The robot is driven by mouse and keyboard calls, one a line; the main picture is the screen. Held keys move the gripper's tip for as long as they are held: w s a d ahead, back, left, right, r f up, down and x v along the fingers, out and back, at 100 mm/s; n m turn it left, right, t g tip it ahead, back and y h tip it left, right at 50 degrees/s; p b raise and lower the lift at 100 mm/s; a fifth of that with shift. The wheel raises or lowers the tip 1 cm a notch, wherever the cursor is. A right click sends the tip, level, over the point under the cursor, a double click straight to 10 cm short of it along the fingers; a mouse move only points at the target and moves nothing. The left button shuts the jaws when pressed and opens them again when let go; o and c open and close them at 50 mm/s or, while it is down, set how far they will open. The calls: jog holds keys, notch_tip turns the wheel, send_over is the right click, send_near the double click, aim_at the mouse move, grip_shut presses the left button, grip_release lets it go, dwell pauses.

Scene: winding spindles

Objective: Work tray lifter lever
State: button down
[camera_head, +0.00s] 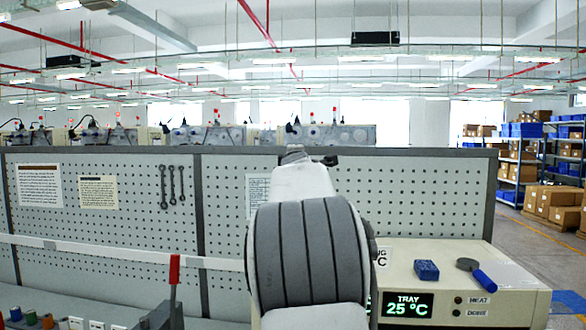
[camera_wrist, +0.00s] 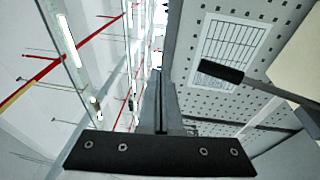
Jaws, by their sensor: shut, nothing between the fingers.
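A lever with a black grip (camera_wrist: 220,71) on a grey bar shows in the wrist view, right of my fingers and apart from them in the picture. I cannot tell its depth. My gripper (camera_wrist: 160,82) is shut and empty, its fingers pointing up in that view. In the head view my own arm hides the gripper and any black-gripped lever. A separate red-handled lever (camera_head: 174,270) stands upright at the lower left of the head view.
A grey pegboard wall (camera_head: 120,190) stands across the bench, with several wrenches (camera_head: 172,187) hung on it. A blue block (camera_head: 426,270) and a blue-handled tool (camera_head: 482,276) lie on the cream cabinet top (camera_head: 450,250). Coloured spools (camera_head: 30,317) sit at the lower left.

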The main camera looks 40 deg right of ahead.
jog(key=shift+s+a+r+b, duration=0.25)
jog(key=shift+s+a+r, duration=0.4)
jog(key=shift+s, duration=0.3)
jog(key=shift+s+a+r+b, duration=0.2)
jog(key=shift+s+a+r, duration=0.45)
jog(key=shift+s, duration=0.25)
jog(key=s+a+f+m+g+y, duration=0.2)
jog(key=s+a+f+m+y, duration=0.3)
jog(key=a+f, duration=0.55)
jog(key=s+a+f+m+g+y, duration=0.25)
jog(key=s+a+f, duration=0.4)
jog(key=a, duration=0.75)
jog(key=s+a+f+m+g+y, duration=0.1)
jog(key=s+a+f+g+y, duration=0.1)
jog(key=s+a+f, duration=0.5)
jog(key=s+a+f+m+g+y, duration=0.2)
jog(key=s+a+f, duration=0.5)
jog(key=s+f, duration=0.4)
jog(key=shift+s+a+g, duration=0.35)
jog(key=shift+s+g, duration=0.3)
jog(key=shift+d+m, duration=0.15)
jog(key=shift+m, duration=0.1)
